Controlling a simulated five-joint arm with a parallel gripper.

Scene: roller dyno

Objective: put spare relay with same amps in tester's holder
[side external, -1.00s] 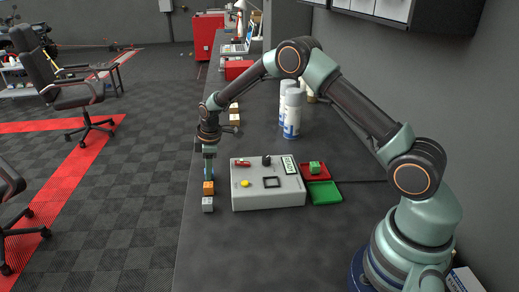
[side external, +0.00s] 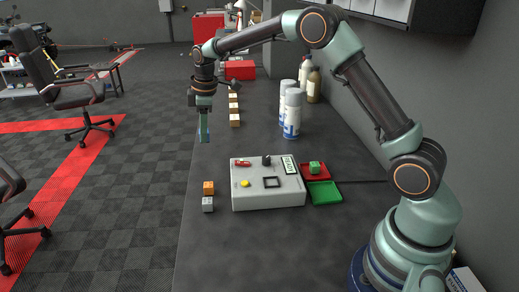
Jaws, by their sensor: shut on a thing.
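My gripper (side external: 204,128) is high over the left edge of the bench, its teal fingers pointing down, shut on a small block-like relay. Most of the relay is hidden by the fingers, and its colour and amp marking cannot be read. An orange relay (side external: 208,188) and a grey relay (side external: 208,204) stand in a row on the bench below. The grey tester (side external: 270,200) lies to their right, with a dark square holder (side external: 271,182) on its top that looks empty. A green relay (side external: 314,167) sits in the red tray (side external: 323,176) right of the tester.
An empty green tray (side external: 323,193) lies in front of the red one. The tester carries a yellow button (side external: 245,184), a black knob (side external: 266,160) and a small display (side external: 289,165). White spray cans (side external: 292,113) and several tan blocks (side external: 235,120) stand farther back.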

